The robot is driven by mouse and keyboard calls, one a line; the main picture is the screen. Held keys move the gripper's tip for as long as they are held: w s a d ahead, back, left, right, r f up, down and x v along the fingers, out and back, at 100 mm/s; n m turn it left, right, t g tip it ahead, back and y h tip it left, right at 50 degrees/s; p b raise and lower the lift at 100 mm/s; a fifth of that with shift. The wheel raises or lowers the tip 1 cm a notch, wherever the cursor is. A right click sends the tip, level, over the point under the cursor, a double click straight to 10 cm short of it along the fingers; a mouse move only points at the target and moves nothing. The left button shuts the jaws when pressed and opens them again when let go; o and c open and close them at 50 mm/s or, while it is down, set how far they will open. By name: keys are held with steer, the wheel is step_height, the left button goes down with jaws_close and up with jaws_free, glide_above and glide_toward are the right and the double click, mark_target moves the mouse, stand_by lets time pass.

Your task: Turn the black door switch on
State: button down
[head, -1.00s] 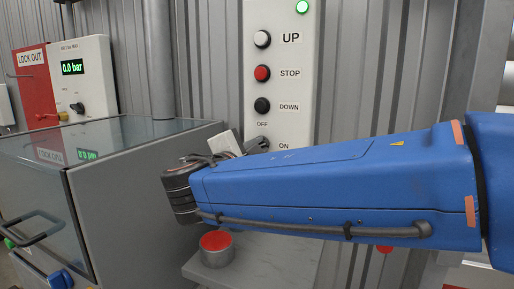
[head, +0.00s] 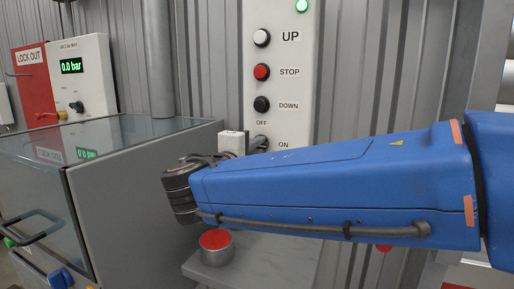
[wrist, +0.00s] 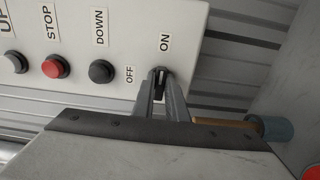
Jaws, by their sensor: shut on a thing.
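The black door switch (wrist: 159,88) is a small knob low on the light control panel (wrist: 100,45), beside the OFF and ON labels. My gripper (wrist: 161,78) is shut on it in the wrist view, one grey finger on each side. The bit of knob that shows between the fingers points roughly towards the ON label (wrist: 165,42); the rest is hidden. In the head view my gripper (head: 259,143) is at the panel, mostly behind my blue arm, and the knob is hidden there.
White UP (head: 261,38), red STOP (head: 261,72) and black DOWN (head: 261,104) buttons sit above the switch. A green lamp (head: 302,5) is lit at the top. A red button (head: 215,240) on a grey ledge is below my wrist. A glass-topped cabinet (head: 110,150) stands left.

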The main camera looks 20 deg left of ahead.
steer(key=shift+f, duration=0.1)
steer(key=c, duration=1.8)
jaws_free()
steer(key=shift+o, duration=0.2)
steer(key=shift+s, duration=0.1)
steer(key=s+a, duration=0.1)
steer(key=s, duration=1.6)
steer(key=shift+s+a, duration=0.15)
